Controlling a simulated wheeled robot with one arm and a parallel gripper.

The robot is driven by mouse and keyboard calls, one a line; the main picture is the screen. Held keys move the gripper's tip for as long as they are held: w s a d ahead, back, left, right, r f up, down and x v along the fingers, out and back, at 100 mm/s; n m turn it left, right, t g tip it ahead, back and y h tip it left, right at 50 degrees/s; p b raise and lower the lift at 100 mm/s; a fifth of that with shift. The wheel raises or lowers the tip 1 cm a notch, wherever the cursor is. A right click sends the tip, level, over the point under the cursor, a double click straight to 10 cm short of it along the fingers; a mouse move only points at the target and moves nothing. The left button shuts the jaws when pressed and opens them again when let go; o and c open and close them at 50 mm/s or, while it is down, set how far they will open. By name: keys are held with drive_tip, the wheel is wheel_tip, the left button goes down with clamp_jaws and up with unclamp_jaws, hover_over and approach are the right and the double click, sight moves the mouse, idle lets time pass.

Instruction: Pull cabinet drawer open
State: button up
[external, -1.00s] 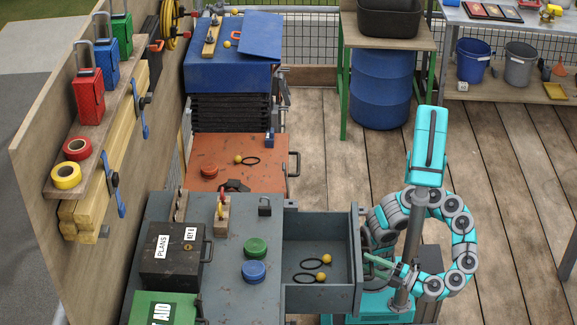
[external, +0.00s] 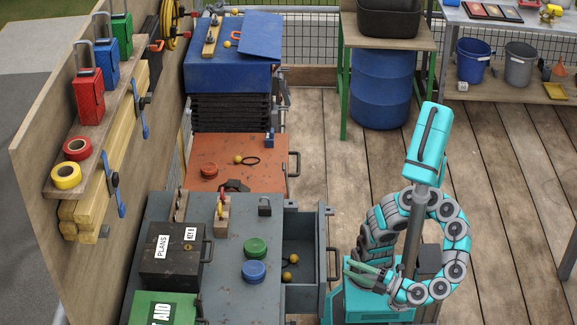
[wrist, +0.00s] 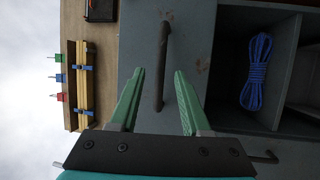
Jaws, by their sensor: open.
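The grey cabinet (external: 190,275) has its drawer (external: 305,235) partly open, sticking out to the right. The dark bar handle (external: 333,264) is on the drawer's front; in the wrist view the handle (wrist: 162,65) stands upright on a grey front panel. My gripper (external: 348,270) is just right of the handle. In the wrist view my gripper (wrist: 159,75) is open, its green fingers on either side of the handle in the picture. I cannot tell whether they touch it.
A blue coiled rope (wrist: 257,70) lies in an open compartment beside the front panel. A blue barrel (external: 380,90) stands at the back. The plank floor between is clear.

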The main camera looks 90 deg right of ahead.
drive_tip(key=s+a+f+n+g+y+b, duration=0.2)
drive_tip(key=s+a+f+n+g+y, duration=0.25)
drive_tip(key=a+f+y, duration=0.6)
drive_tip(key=s+a+r+g+y+b, duration=0.1)
drive_tip(key=s+a+g+y, duration=0.1)
drive_tip(key=s+a, duration=0.3)
drive_tip(key=s+a+r+n+g+y+b, duration=0.1)
drive_tip(key=s+a+g+y, duration=0.2)
drive_tip(key=a, duration=1)
drive_tip(key=shift+s+r, duration=0.25)
drive_tip(key=shift+s, duration=1.15)
drive_tip(key=shift+g, duration=0.25)
